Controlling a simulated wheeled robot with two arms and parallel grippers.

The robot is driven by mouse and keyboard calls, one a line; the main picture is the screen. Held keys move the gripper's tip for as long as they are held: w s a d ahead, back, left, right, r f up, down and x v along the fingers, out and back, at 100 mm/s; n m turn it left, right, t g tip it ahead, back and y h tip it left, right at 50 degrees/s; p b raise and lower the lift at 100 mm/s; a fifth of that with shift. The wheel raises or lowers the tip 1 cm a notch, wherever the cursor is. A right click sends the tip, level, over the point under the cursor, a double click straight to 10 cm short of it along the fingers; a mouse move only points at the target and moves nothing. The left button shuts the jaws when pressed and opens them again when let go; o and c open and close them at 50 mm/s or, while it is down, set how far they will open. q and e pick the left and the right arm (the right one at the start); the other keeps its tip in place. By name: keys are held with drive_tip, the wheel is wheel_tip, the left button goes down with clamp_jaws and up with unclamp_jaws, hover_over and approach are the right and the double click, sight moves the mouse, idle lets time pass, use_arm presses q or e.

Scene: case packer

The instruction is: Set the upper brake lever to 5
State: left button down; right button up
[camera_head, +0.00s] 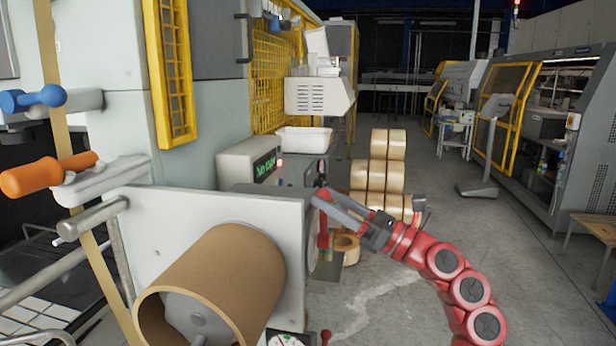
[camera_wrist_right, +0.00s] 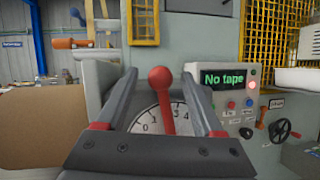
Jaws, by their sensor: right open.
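In the right wrist view, the upper brake lever (camera_wrist_right: 165,97) is a red stick with a round red knob, standing nearly upright in front of a white dial (camera_wrist_right: 146,118). The figures 0, 1, 3 and 4 show on the dial; the lever covers the part between 1 and 3. I cannot see a 5. My right gripper (camera_wrist_right: 159,76) is open, with one finger on each side of the lever and a gap to both. In the head view, the right gripper (camera_head: 321,196) is at the right side of the white machine panel. My left gripper is not in view.
A cardboard roll (camera_head: 225,275) sits on the panel's near side. Below are another dial (camera_head: 287,341) and red knob (camera_head: 326,336). A control box reads "No tape" (camera_wrist_right: 223,79), with a black handwheel (camera_wrist_right: 279,131) near it. Tape rolls (camera_head: 385,178) stand behind; floor at right is open.

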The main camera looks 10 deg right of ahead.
sight(308, 203)
drive_tip(key=p+x, duration=0.1)
drive_tip(key=x, duration=0.4)
clamp_jaws()
idle(0.3)
drive_tip(key=shift+w, duration=0.1)
idle(0.9)
